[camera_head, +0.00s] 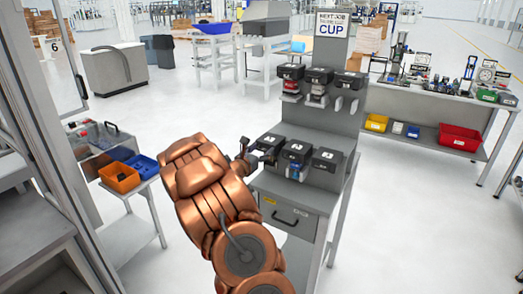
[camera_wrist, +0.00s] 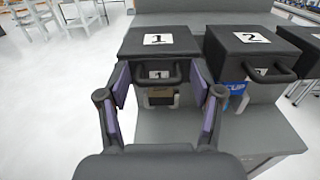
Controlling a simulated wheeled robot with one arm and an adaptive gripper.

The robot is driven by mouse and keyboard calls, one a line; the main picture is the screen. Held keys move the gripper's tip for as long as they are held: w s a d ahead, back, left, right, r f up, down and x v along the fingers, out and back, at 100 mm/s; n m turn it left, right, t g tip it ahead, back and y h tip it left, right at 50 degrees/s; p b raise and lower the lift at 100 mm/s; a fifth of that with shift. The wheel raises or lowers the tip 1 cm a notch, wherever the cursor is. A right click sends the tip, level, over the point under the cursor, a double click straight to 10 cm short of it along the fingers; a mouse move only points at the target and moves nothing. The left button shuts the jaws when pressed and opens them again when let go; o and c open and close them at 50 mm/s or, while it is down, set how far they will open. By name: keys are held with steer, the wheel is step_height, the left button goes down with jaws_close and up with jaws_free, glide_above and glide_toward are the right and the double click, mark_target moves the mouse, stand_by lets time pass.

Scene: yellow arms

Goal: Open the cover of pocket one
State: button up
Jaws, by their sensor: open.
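Pocket one has a black cover (camera_wrist: 140,43) with a white "1" label, and it is closed. It also shows in the head view (camera_head: 269,141) at the left end of the lower row on the grey station. Its dark handle (camera_wrist: 157,69) sticks out at the front, with a box-like item partly visible below it. My gripper (camera_wrist: 159,82) is open and empty, its purple-padded fingers apart on the left and right of the handle. Whether either finger touches it I cannot tell. In the head view my gripper (camera_head: 245,157) is just left of pocket one.
The closed cover of pocket two (camera_wrist: 240,42) stands close on the right; the pocket three cover (camera_head: 326,157) is beyond it. Several black holders (camera_head: 319,76) hang above the pockets. A drawer (camera_head: 292,212) is below. An orange bin (camera_head: 119,177) stands at the left.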

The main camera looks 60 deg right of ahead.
jaws_close()
stand_by(0.5)
